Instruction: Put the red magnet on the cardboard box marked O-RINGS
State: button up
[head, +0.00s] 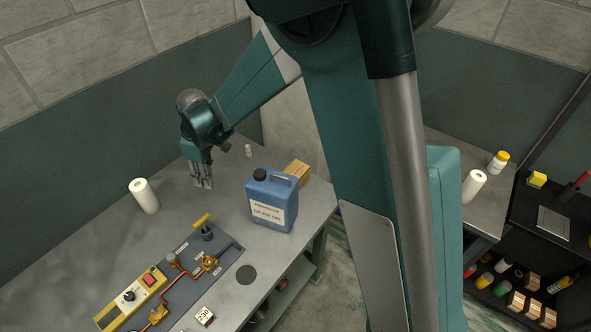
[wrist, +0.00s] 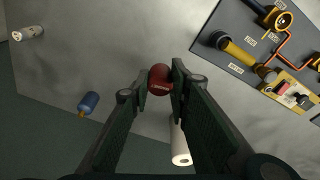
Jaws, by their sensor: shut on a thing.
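My gripper (head: 203,186) is over the grey bench, left of the blue jug. In the wrist view its fingers (wrist: 159,85) are shut on a round, dark red thing, the red magnet (wrist: 159,75). The magnet is too small to make out in the head view. A cardboard box (head: 299,171) stands behind the blue jug, partly hidden. Several small cardboard boxes (head: 517,302) with pale labels sit on the dark shelf at the far right. Their markings are too small to read, so I cannot tell which is marked O-RINGS.
The blue gear oil jug (head: 271,202) stands right of my gripper. A paper roll (head: 144,196) stands to its left. The wrist view shows a blue cylinder (wrist: 88,103) and a white one (wrist: 28,33).

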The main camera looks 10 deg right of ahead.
jog(key=w+d+r+m+p, duration=0.1)
jog(key=w+d, duration=0.2)
jog(key=d, duration=0.5)
jog(key=w+d+r, duration=0.1)
jog(key=w+d, duration=0.2)
jog(key=d, duration=0.5)
notch_tip(320, 180, up, 2)
jog(key=r+m+p, duration=0.1)
jog(key=p, duration=0.1)
send_over(295, 170)
jog(key=shift+s+d+f, duration=0.15)
jog(key=shift+d+f, duration=0.05)
jog(key=shift+f, duration=0.05)
jog(key=shift+f, duration=0.1)
jog(key=shift+f, duration=2.85)
jog(key=shift+f, duration=2.1)
jog(key=shift+f, duration=0.15)
